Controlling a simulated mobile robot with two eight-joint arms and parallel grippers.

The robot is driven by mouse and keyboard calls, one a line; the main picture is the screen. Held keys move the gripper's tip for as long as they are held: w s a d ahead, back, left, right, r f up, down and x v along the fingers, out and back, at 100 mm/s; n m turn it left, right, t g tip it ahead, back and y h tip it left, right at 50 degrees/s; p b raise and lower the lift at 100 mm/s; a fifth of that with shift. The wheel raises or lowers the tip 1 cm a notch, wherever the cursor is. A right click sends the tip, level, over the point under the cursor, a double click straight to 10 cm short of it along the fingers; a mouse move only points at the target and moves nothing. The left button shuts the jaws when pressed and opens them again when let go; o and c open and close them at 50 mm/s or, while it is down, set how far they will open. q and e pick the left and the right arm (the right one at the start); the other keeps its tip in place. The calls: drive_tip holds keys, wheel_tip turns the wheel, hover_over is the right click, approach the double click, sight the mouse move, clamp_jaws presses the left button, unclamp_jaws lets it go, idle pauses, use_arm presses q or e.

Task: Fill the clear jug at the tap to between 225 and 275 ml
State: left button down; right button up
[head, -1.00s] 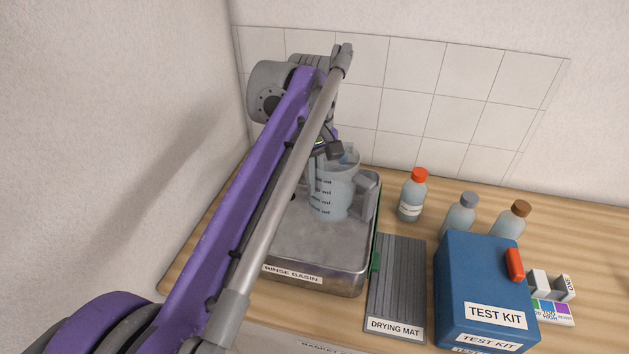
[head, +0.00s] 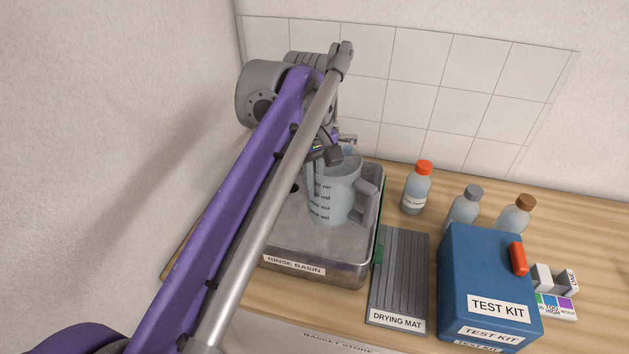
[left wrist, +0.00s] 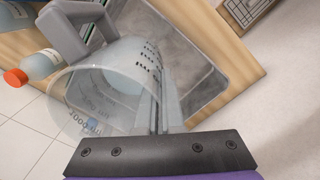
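The clear jug (head: 335,195), with dark ml marks and a grey handle on its right, is upright over the rinse basin (head: 330,270). My left gripper (head: 318,180) is at the jug's left wall, partly hidden by my purple arm. In the left wrist view its fingers (left wrist: 160,110) are closed on the wall of the jug (left wrist: 95,95) near the rim. Whether the jug touches the basin floor, and its water level, I cannot tell. A piece of the tap (head: 347,139) shows behind the jug; my arm hides the rest. My right gripper is not in view.
Right of the basin lie a drying mat (head: 400,275) and a blue test kit box (head: 485,275). The tiled wall (head: 430,90) closes the back, and a plain wall the left.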

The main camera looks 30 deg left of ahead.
sight(311, 202)
use_arm(q)
drive_tip(key=shift+s+d, duration=0.25)
drive_tip(key=shift+s, duration=0.6)
drive_tip(key=shift+f, duration=0.1)
drive_tip(key=shift+f+b, duration=0.85)
drive_tip(key=shift+f, duration=0.45)
